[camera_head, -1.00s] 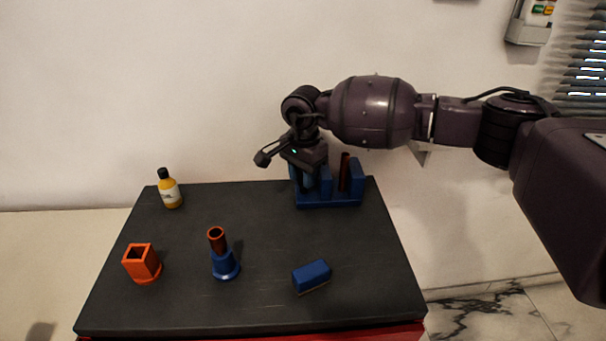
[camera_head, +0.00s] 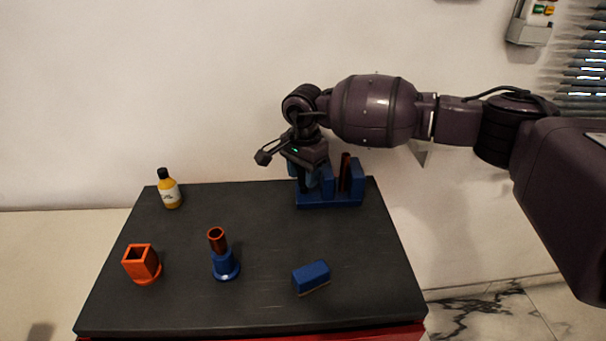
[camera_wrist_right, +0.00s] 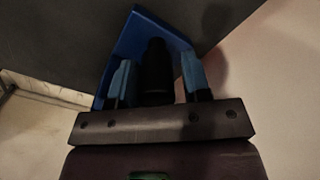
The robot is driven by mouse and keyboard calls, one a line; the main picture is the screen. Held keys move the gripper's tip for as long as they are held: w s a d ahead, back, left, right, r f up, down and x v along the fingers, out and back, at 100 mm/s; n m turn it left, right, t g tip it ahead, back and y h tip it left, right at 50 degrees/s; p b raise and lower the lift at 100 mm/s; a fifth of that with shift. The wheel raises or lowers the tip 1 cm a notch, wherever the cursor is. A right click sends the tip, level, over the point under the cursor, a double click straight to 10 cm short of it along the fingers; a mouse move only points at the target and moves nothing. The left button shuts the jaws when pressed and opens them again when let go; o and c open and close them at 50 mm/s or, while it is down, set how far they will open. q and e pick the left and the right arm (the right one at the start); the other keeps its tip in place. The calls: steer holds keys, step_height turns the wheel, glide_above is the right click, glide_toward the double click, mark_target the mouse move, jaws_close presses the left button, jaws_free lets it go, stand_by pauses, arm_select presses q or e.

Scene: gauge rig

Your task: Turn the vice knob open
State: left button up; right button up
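The blue vice (camera_head: 330,201) stands at the back right of the dark tabletop, with a dark red upright cylinder (camera_head: 345,172) between its jaws. My right gripper (camera_head: 306,180) points down at the vice's left end and partly hides it. In the right wrist view, the black vice knob (camera_wrist_right: 157,68) lies between the two blue-tipped fingers of my right gripper (camera_wrist_right: 159,82). A narrow gap shows on each side of the knob, so the fingers look open around it. The blue vice body (camera_wrist_right: 150,30) shows behind. My left gripper is out of view.
A yellow bottle (camera_head: 169,190) stands at the back left. An orange square-holed holder (camera_head: 141,264), a blue stand (camera_head: 225,266) with an orange-brown tube (camera_head: 217,239), and a blue block (camera_head: 311,277) occupy the front. The middle of the tabletop (camera_head: 260,215) is clear.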

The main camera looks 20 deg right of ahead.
steer(key=shift+o, duration=0.4)
steer(key=shift+d, duration=0.15)
steer(key=shift+s+f, duration=0.1)
steer(key=shift+s, duration=0.05)
steer(key=shift+r, duration=0.4)
step_height(320, 180, up, 9)
steer(key=shift+r+p, duration=0.15)
steer(key=shift+p, duration=0.35)
steer(key=shift+r, duration=0.5)
steer(key=shift+f, duration=0.1)
